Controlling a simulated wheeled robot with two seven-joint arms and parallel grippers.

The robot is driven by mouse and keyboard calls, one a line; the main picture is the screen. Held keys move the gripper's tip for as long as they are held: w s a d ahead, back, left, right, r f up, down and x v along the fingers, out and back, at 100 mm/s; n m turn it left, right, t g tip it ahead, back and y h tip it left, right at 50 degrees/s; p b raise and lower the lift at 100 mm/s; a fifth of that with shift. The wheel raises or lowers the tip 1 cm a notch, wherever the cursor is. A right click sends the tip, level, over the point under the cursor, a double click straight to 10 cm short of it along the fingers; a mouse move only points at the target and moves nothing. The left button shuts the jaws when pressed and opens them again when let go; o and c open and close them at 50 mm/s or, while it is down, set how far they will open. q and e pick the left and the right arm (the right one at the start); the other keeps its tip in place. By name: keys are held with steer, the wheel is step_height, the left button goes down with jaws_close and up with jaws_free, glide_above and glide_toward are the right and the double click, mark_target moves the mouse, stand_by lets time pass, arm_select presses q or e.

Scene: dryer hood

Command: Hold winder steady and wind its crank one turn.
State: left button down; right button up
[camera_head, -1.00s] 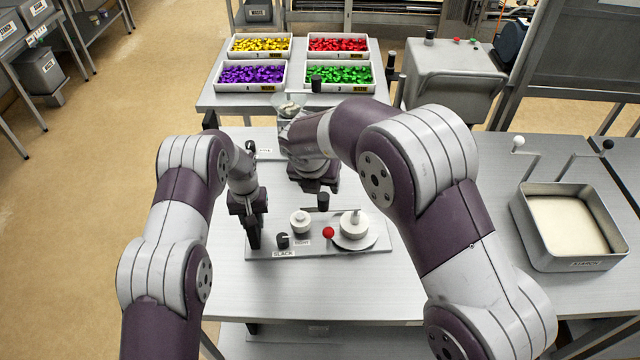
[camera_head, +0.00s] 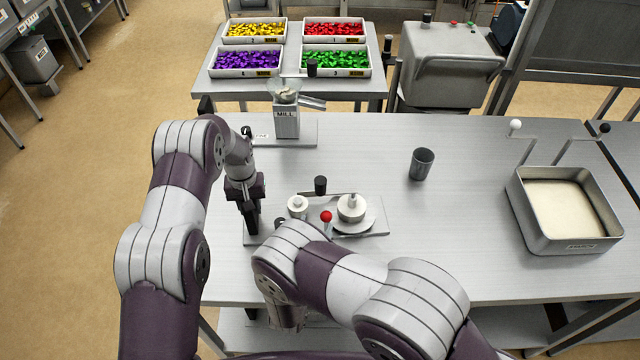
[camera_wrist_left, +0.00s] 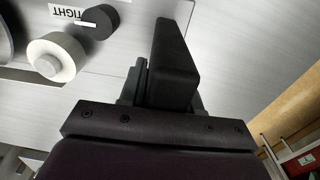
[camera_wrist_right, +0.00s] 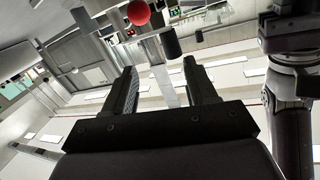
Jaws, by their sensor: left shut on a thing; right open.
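The winder (camera_head: 378,226) is a flat grey board on the table, with a small white spool (camera_head: 297,207), a larger round white drum (camera_head: 350,208), a red ball knob (camera_head: 326,216) and a crank with an upright black grip (camera_head: 320,185). My left gripper (camera_head: 250,222) is shut at the winder's left end; the exact part held is hidden. A TIGHT label (camera_wrist_left: 68,13) shows beside it in the left wrist view. My right gripper (camera_wrist_right: 160,68) is open and empty; its own arm hides it in the head view. The red ball shows beyond its fingers (camera_wrist_right: 138,12).
A mill (camera_head: 287,122) stands behind the winder, and a dark grey cup (camera_head: 422,164) is to the right. A deep tray (camera_head: 517,215) of pale starch stands at the right. The tabletop between the winder and that tray is clear.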

mark_target(319, 188)
steer(key=w, duration=0.4)
steer(key=w+r+n, duration=0.1)
steer(key=w, duration=0.3)
steer(key=w+d+n, duration=0.1)
steer(key=w, duration=0.3)
steer(key=shift+w+d+r+t, duration=0.15)
steer(key=shift+r+t, duration=0.1)
steer(key=shift+t, duration=0.15)
steer(key=shift+y, duration=0.3)
jaws_close()
